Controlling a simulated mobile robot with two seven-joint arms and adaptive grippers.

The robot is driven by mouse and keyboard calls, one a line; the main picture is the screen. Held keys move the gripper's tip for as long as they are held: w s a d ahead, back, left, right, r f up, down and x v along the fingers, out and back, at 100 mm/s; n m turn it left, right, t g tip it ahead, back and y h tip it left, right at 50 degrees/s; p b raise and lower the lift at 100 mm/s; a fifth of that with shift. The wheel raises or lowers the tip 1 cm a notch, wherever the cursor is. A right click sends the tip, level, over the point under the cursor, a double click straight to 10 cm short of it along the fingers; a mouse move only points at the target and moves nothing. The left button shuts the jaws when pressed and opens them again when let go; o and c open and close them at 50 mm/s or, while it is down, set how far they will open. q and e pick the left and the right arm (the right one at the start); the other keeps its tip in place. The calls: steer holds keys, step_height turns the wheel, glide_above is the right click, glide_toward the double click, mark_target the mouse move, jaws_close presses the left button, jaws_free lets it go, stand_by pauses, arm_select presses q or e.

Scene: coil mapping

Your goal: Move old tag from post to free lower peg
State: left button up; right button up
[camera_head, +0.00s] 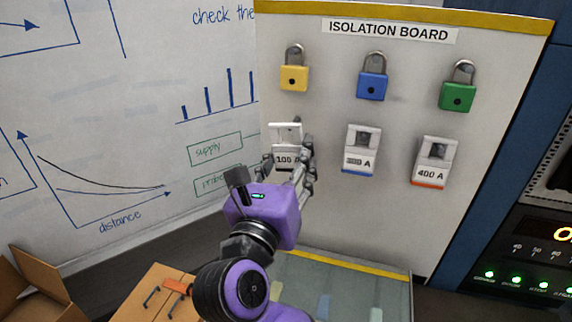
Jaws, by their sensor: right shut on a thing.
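A white tag marked "100" (287,159) is on the left of the lower row on the isolation board (325,80). My right gripper (291,163), on the purple arm, is shut on this tag, close to the board face. Its fingers cover the right side of the tag, and whether the tag still touches a post is hidden. A middle tag (358,160) with a partly unreadable number and a "400 A" tag (432,172) with an orange lower edge hang to the right. I cannot tell a free lower peg. My left gripper is not in view.
Yellow (293,78), blue (372,86) and green (457,96) padlocks hang above the tags. A grey tray (340,278) with a yellow edge lies below the board. A wooden box (150,290), a carton (40,290) and a lit panel (520,255) stand around.

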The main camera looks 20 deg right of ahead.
steer(key=w+d, duration=0.1)
steer(key=w, duration=0.1)
steer(key=w+d+f, duration=0.1)
steer(key=w+d, duration=0.1)
steer(key=shift+w, duration=0.15)
stand_by(0.5)
steer(key=shift+f, duration=0.1)
stand_by(0.3)
steer(key=o, duration=0.7)
steer(key=shift+o, duration=1.4)
steer(key=shift+w+d, duration=0.1)
steer(key=shift+w, duration=0.05)
steer(key=shift+o, duration=0.6)
